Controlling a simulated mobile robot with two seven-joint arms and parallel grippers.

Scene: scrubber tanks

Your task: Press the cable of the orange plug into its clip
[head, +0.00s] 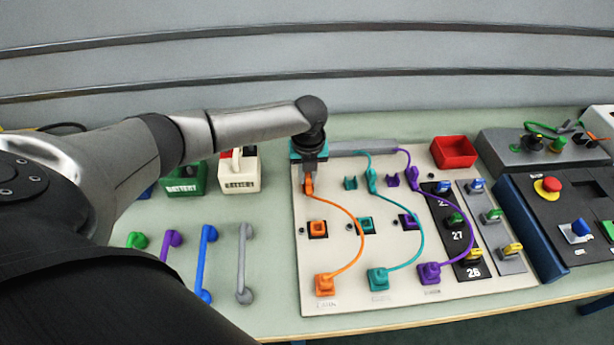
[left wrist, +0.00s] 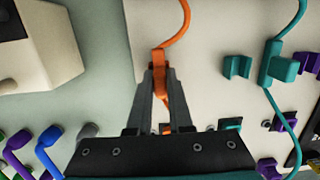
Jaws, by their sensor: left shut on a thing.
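My left gripper (head: 309,172) is over the upper left of the white board and is shut on an orange piece (head: 309,186) on the cable. In the left wrist view, the fingertips (left wrist: 160,80) close on that orange piece (left wrist: 160,60). The orange cable (head: 358,225) curves from there down to the orange plug (head: 324,283) at the board's front edge. A little orange also shows between the fingers in the wrist view. No separate orange clip is clear; the gripper may hide it. My right gripper is out of view.
Just right stand a teal clip (head: 350,183) and a teal cable piece (head: 372,181), then a purple clip (head: 392,180) and purple cable (head: 468,215). An orange-rimmed square socket (head: 317,229) is on the board. A cream box (head: 239,172) stands to the left, a red tray (head: 454,153) behind.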

